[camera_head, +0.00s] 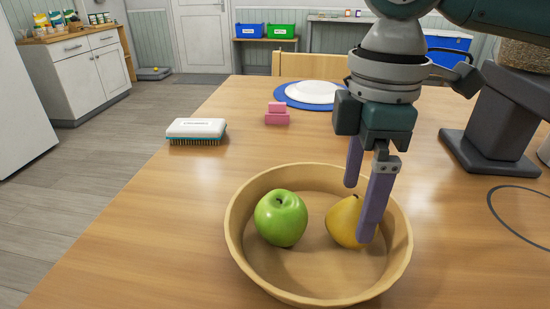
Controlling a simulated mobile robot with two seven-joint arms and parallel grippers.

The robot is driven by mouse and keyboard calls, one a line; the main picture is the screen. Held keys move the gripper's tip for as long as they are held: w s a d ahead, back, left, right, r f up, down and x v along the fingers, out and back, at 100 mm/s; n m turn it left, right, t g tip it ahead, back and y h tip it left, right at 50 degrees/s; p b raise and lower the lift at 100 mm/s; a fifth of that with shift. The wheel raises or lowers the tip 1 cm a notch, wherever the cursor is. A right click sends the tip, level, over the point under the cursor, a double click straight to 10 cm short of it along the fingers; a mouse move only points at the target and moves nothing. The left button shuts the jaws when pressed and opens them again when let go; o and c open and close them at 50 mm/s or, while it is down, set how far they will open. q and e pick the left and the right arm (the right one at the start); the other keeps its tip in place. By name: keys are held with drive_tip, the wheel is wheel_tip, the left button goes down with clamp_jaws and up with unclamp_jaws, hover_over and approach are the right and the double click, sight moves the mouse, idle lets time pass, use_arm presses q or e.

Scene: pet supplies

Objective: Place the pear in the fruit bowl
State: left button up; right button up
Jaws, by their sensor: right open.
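A wide tan fruit bowl (243,247) stands on the wooden table. A green apple (281,218) sits in its left half. A yellow pear (344,220) lies inside the bowl on the right, partly hidden behind a finger of my right gripper. My right gripper (362,210) points down over the right side of the bowl. Its two purple-grey fingers are apart, and the nearer one reaches down in front of the pear. I cannot tell whether a finger touches the pear. My left gripper is not in view.
A white-backed brush (196,131) lies at the table's left edge. Pink blocks (277,112) and a white plate on a blue mat (291,97) are farther back. A dark grey stand (497,125) is at right. The table left of the bowl is clear.

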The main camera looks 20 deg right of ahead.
sight(358, 198)
wheel_tip(358, 198, up, 8)
drive_tip(key=shift+f+p, duration=0.2)
drive_tip(key=shift+p, duration=0.15)
